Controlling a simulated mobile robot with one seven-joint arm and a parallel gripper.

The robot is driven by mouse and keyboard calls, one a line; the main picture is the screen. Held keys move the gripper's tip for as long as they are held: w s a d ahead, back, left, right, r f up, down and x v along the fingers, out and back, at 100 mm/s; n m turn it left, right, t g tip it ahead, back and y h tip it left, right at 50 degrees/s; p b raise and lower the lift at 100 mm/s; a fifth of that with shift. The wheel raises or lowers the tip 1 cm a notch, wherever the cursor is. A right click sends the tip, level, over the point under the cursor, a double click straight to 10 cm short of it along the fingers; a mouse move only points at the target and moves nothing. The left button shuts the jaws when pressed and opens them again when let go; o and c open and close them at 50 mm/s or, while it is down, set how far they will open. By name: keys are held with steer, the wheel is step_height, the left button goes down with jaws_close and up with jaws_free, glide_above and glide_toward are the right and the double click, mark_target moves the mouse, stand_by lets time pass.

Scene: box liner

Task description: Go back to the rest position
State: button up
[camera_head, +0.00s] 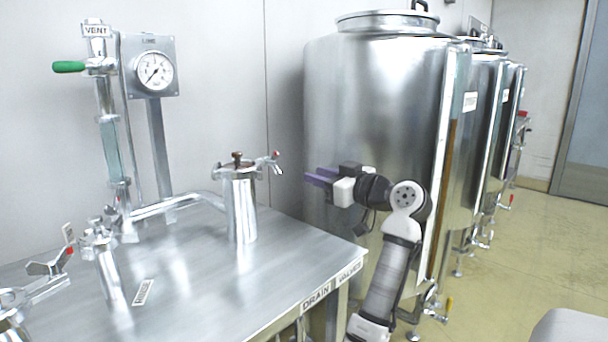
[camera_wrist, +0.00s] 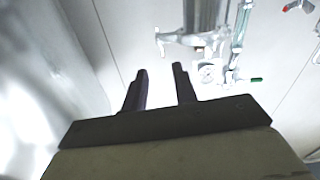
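My gripper (camera_head: 318,179) is raised beside the right end of the metal bench, in front of the large steel tank. Its purple fingers point left, toward the upright steel cylinder on the bench. In the wrist view the two dark fingers (camera_wrist: 160,86) stand apart with nothing between them. My gripper is open and touches nothing that I can see.
A metal bench (camera_head: 200,270) carries a steel cylinder (camera_head: 240,205) with a red-tipped valve, pipes, and a label. A pressure gauge (camera_head: 155,71) and green-handled vent valve (camera_head: 70,67) stand behind. Large steel tanks (camera_head: 375,110) line the right. Floor (camera_head: 510,270) is clear there.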

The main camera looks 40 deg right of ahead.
steer(key=shift+s, duration=0.6)
